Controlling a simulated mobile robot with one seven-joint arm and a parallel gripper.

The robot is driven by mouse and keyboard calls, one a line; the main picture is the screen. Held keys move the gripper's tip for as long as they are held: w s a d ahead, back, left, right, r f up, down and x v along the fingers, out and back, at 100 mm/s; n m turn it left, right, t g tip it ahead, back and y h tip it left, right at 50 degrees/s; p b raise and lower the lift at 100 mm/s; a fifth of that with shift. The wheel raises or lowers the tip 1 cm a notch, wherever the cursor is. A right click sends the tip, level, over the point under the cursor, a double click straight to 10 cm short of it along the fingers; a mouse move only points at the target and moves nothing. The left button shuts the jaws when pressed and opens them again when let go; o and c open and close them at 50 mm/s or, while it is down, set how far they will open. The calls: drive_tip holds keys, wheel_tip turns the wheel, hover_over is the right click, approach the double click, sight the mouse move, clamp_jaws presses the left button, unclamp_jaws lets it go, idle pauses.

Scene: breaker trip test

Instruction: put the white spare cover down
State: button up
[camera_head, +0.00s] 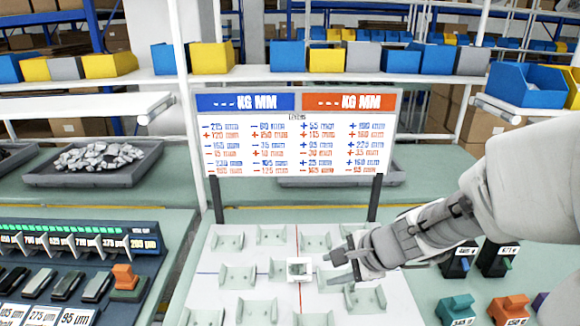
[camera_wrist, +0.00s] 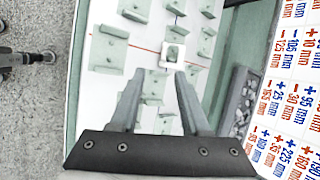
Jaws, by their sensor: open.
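A small white square piece with a grey-green middle, which looks like the white spare cover (camera_head: 299,269), sits on the white board (camera_head: 226,302) near its centre lines. In the wrist view, the white piece (camera_wrist: 166,53) lies just beyond my fingertips. My gripper (camera_head: 334,268) is to the right of it, low over the board, with its fingers apart and nothing visible between them. My gripper also shows in the wrist view (camera_wrist: 158,76). I cannot tell whether the white piece lies flat or sits over something.
Several pale green cradles (camera_head: 237,277) stand around the white piece on the board. A sign on two posts (camera_head: 297,133) rises behind. A switch panel (camera_head: 75,262) is at the left, coloured blocks (camera_head: 456,309) at the right, and a tray of stones (camera_head: 95,163) at back left.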

drive_tip(key=f+m, duration=0.1)
drive_tip(key=b, duration=0.4)
approach(300, 278)
drive_tip(key=f, duration=0.1)
drive_tip(key=a+f, duration=0.1)
drive_tip(key=shift+w+a+f, duration=0.15)
drive_tip(key=shift+w+f, duration=0.05)
drive_tip(key=shift+f, duration=0.15)
drive_tip(key=shift+w+r+b+x, duration=0.1)
drive_tip(key=shift+w+x, duration=0.05)
drive_tip(key=shift+x, duration=0.9)
drive_tip(key=shift+w+r+b+x, duration=0.1)
drive_tip(key=shift+w+b+x, duration=0.05)
drive_tip(key=shift+x, duration=0.9)
drive_tip(key=shift+w+r+b+x, duration=0.1)
drive_tip(key=shift+w+x, duration=0.05)
drive_tip(key=shift+x, duration=0.9)
clamp_jaws()
